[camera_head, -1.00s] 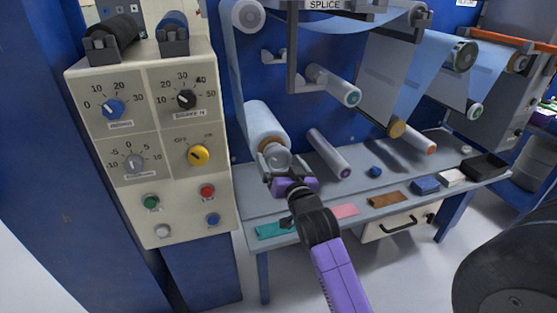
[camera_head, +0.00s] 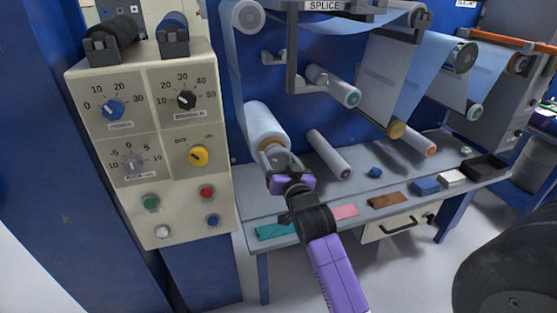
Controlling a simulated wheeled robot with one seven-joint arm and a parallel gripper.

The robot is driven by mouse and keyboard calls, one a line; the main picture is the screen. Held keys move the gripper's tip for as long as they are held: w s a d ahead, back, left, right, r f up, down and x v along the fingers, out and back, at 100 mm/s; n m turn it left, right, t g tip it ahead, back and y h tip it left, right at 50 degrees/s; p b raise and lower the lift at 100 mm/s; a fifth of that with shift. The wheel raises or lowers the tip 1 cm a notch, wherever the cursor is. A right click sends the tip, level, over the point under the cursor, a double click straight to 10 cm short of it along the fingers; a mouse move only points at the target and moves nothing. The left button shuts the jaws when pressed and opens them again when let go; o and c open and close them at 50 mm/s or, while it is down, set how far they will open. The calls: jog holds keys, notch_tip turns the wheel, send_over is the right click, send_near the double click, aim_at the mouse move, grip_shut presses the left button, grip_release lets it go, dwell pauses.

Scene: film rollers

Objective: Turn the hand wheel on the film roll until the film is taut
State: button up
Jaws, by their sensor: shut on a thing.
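The film roll (camera_head: 263,126) is a pale cylinder on the blue wall panel, left of centre, with a brownish core end facing me. Light blue film (camera_head: 232,62) runs from it up to a white roller (camera_head: 248,16); I cannot tell how taut it is. My gripper (camera_head: 278,158), with a purple body behind grey fingers, is at the front end of the roll. It is shut on the grey hand wheel, which the fingers mostly hide.
A beige control panel (camera_head: 140,215) with knobs and buttons stands close on the left. A grey bench (camera_head: 300,205) below carries coloured pieces and a black tray (camera_head: 486,166). More film rollers hang at the right.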

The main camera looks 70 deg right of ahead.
jog(key=n+p, duration=0.1)
jog(key=n, duration=0.1)
jog(key=n+p, duration=0.2)
jog(key=shift+w+a+r+n, duration=0.1)
jog(key=shift+r+n, duration=0.05)
jog(key=shift+n, duration=0.15)
jog(key=n+p, duration=0.2)
jog(key=n, duration=0.2)
jog(key=shift+n+p, duration=0.4)
jog(key=shift+f, duration=0.2)
jog(key=o, duration=1.4)
